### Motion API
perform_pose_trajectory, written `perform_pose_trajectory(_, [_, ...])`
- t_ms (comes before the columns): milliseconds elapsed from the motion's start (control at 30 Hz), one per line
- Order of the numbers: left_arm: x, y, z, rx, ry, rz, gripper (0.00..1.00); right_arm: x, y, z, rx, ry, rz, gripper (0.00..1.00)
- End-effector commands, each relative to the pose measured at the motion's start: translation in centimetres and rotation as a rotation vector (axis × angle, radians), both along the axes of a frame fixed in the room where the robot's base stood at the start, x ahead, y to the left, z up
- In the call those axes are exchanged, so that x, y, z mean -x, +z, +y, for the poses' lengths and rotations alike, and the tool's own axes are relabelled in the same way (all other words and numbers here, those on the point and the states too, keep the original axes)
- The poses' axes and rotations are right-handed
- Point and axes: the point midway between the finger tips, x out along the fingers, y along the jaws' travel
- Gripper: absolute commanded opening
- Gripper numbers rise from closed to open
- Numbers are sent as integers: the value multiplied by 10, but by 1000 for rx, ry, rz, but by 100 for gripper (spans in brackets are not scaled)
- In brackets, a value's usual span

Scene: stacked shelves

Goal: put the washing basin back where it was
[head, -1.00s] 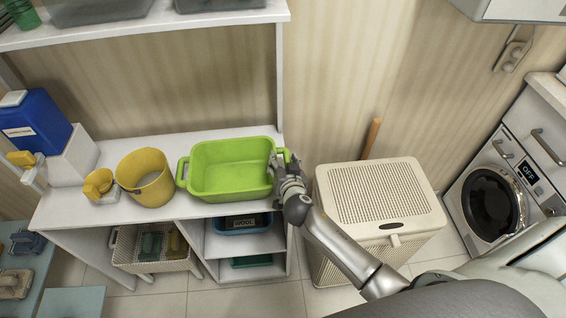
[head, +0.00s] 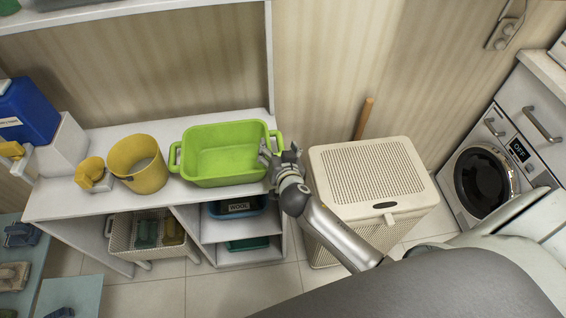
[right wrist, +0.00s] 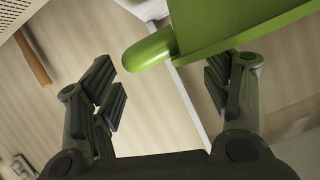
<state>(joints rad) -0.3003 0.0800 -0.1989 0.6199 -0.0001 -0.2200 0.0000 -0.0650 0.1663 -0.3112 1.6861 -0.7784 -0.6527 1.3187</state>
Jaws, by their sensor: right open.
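The green washing basin (head: 222,152) sits upright on the white shelf top, to the right of the yellow bucket. Its handles stick out on the left and right sides. My right gripper (head: 279,152) is at the basin's right end, beside the right handle. In the right wrist view the basin (right wrist: 235,22) fills the top right, and its rounded handle end (right wrist: 148,50) lies between the spread fingers of my gripper (right wrist: 165,90). The fingers are open; whether one touches the basin I cannot tell. My left gripper is not in view.
A yellow bucket (head: 138,165) and a blue container (head: 30,112) stand left of the basin on the shelf unit (head: 100,204). A lidded cream hamper (head: 370,172) stands on the floor to the right, close to my right arm. A washing machine (head: 485,180) is farther right.

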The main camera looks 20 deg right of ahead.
Motion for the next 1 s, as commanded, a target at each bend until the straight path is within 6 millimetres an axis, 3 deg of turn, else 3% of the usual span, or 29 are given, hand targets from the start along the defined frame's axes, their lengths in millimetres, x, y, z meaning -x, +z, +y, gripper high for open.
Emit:
perform_pose_trajectory(300, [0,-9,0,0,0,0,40,50,18,11,-3,-1,2,71])
perform_pose_trajectory(500, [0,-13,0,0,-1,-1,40,71,27,16,-1,0,0,71])
perform_pose_trajectory(867, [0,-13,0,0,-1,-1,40,79,33,17,1,-1,-1,71])
perform_pose_trajectory(1000, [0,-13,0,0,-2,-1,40,80,23,19,9,9,20,71])
